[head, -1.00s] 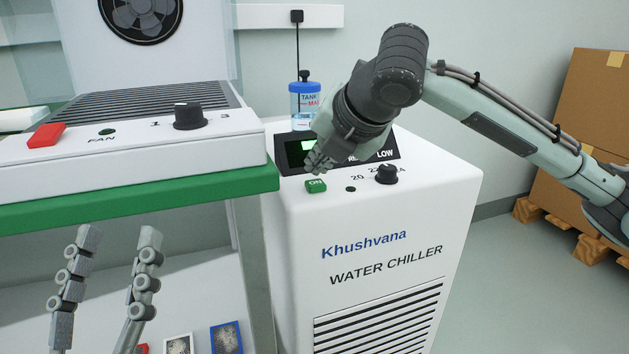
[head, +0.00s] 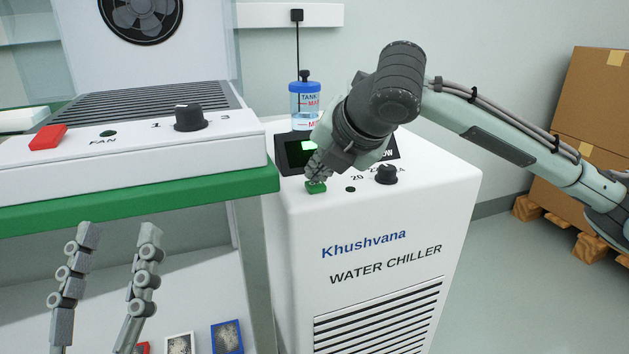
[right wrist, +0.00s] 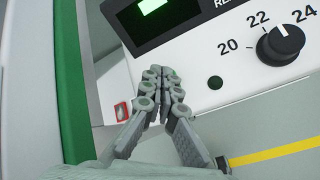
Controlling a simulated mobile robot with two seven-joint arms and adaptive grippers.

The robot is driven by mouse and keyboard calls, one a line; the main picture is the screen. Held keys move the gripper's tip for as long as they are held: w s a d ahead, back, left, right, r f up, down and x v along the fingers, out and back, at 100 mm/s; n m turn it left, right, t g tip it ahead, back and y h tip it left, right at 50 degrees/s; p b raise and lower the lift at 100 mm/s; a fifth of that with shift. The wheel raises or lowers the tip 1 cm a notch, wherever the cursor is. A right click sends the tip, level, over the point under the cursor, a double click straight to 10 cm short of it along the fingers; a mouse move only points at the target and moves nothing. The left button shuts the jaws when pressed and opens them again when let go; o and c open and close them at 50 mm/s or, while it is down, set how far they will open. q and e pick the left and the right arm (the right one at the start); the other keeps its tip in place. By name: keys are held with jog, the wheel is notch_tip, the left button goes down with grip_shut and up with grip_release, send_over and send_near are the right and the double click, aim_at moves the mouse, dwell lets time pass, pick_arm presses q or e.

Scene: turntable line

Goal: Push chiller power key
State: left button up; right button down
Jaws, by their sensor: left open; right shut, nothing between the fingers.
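The white water chiller (head: 385,300) stands right of the bench. Its green power key (head: 315,188) is at the left of the sloped panel; the label is now covered by my fingers. My right gripper (head: 318,176) is shut and empty, fingertips at the key from above; I cannot tell whether they press it. In the right wrist view the closed fingertips (right wrist: 161,72) hide the key, beside the small dark green lamp (right wrist: 215,82) and the black dial (right wrist: 280,45). My left gripper (head: 118,235) is open and empty, low in front of the bench.
The bench with a green edge (head: 140,205) carries a fan unit with a red switch (head: 48,137) and a knob (head: 190,117). Cartons (head: 595,100) on a pallet are at the right. The floor between is clear.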

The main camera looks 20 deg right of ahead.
aim_at(318, 185)
jog(key=shift+f, duration=0.15)
jog(key=shift+r+p, duration=0.8)
jog(key=shift+p, duration=0.5)
jog(key=shift+r, duration=0.1)
notch_tip(318, 185, up, 6)
jog(key=p, duration=0.7)
